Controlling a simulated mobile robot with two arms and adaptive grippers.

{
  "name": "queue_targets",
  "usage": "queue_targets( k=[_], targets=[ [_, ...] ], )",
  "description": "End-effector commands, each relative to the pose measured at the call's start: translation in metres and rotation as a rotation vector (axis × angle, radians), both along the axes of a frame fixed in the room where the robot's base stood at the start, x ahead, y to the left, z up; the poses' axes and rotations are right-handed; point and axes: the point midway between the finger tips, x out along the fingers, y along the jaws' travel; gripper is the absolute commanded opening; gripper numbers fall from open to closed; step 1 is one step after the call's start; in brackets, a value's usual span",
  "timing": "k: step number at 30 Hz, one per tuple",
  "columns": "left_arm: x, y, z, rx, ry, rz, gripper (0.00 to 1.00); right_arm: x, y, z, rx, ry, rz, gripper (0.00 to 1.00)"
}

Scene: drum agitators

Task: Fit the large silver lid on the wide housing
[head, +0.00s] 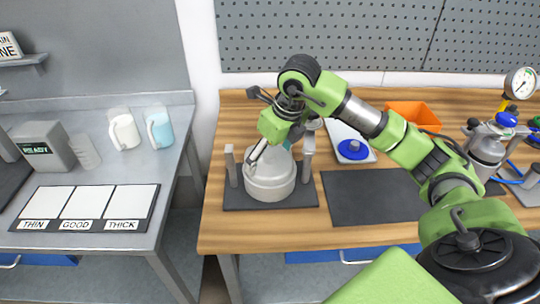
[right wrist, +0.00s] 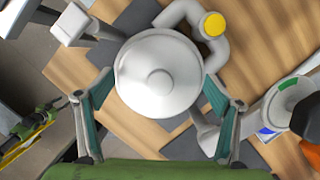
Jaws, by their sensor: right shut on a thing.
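The wide housing (head: 269,188) is a pale grey cylinder standing upright on a dark mat between two grey posts. My right gripper (head: 274,150) is directly above it, pointing down, with its fingers around the large silver lid. In the right wrist view the lid (right wrist: 158,78) is a round, pale dome with a small raised centre, held between the teal-padded fingers of the right gripper (right wrist: 158,90). In the head view the gripper hides much of the lid. I cannot tell whether the lid touches the housing rim. My left gripper is not in view.
Left post (head: 231,166) and right post (head: 308,158) stand close to the housing. A white tray with a blue disc (head: 353,149), an orange bin (head: 414,112) and a gauge assembly (head: 488,145) are to the right. An empty dark mat (head: 368,198) lies right of the housing.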

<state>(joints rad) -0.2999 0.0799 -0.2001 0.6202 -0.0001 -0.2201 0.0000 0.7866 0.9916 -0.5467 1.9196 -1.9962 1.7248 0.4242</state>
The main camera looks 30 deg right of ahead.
Motion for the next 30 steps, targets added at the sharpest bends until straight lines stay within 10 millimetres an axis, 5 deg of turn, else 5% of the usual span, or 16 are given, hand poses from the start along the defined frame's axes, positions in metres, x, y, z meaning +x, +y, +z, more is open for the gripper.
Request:
queue_targets(
  k=[14,15,16,25,30],
  targets=[
    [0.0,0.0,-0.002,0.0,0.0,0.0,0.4,0.001,0.0,0.0,0.001,-0.004,0.0,0.43],
    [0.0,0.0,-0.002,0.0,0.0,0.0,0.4,0.001,0.0,0.0,0.001,-0.004,0.0,0.89],
    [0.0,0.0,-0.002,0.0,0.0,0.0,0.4,0.001,0.0,0.0,0.001,-0.004,-0.001,0.97],
    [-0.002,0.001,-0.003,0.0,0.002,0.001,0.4,-0.001,0.0,-0.002,0.0,0.002,0.0,1.0],
    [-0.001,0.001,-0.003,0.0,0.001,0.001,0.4,-0.004,-0.001,0.016,-0.001,-0.004,-0.001,1.0]
  ],
)
